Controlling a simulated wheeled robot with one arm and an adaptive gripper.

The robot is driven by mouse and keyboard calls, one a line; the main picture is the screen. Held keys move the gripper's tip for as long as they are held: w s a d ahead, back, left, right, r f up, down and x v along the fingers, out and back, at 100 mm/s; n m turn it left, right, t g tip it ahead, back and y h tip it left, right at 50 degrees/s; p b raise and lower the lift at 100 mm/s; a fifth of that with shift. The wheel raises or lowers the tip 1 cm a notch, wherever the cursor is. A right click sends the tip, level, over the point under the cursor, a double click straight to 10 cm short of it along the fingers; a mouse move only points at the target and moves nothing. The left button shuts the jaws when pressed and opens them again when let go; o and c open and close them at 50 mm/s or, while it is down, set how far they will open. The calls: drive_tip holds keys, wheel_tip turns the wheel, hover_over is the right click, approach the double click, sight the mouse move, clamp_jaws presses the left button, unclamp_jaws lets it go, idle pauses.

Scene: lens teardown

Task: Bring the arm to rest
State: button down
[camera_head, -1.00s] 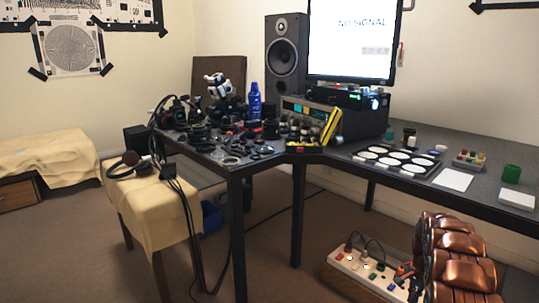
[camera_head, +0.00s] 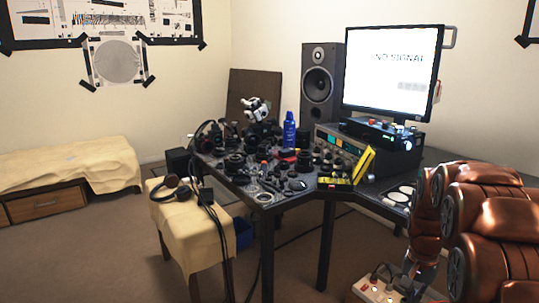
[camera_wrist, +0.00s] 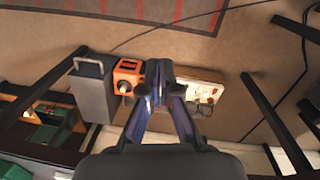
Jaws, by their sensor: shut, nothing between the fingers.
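My gripper (camera_wrist: 158,72) shows in the wrist view with its fingertips together and nothing between them. It points down over the floor beside a power strip (camera_wrist: 205,90). My copper-coloured arm (camera_head: 490,230) fills the lower right of the head view. It is folded in front of the right part of the desk and hides much of that side. I cannot make out the gripper clearly in the head view.
A dark desk (camera_head: 262,197) carries many lens parts, a speaker (camera_head: 318,85) and a monitor (camera_head: 390,70). A cloth-covered stool (camera_head: 190,228) stands left. In the wrist view, an orange box (camera_wrist: 127,76) and a grey handled case (camera_wrist: 92,95) are close left of the fingers.

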drive_tip(key=s+a+r+n+p, duration=0.2)
drive_tip(key=s+a+r+p, duration=0.35)
drive_tip(key=s+r, duration=0.2)
drive_tip(key=s+a+r+n+p, duration=0.2)
drive_tip(key=s+a+r+p, duration=0.3)
drive_tip(key=r, duration=0.4)
drive_tip(key=s+a+r+n+p, duration=0.2)
drive_tip(key=s+a+r+p, duration=0.1)
drive_tip(key=s, duration=0.5)
drive_tip(key=s+a+r+n+p, duration=0.3)
drive_tip(key=s+a+r+p, duration=0.1)
drive_tip(key=s, duration=0.5)
drive_tip(key=shift+a+r+g+p, duration=0.25)
drive_tip(key=shift+r+g+p, duration=0.15)
drive_tip(key=shift+r+p, duration=0.45)
drive_tip(key=shift+d, duration=0.1)
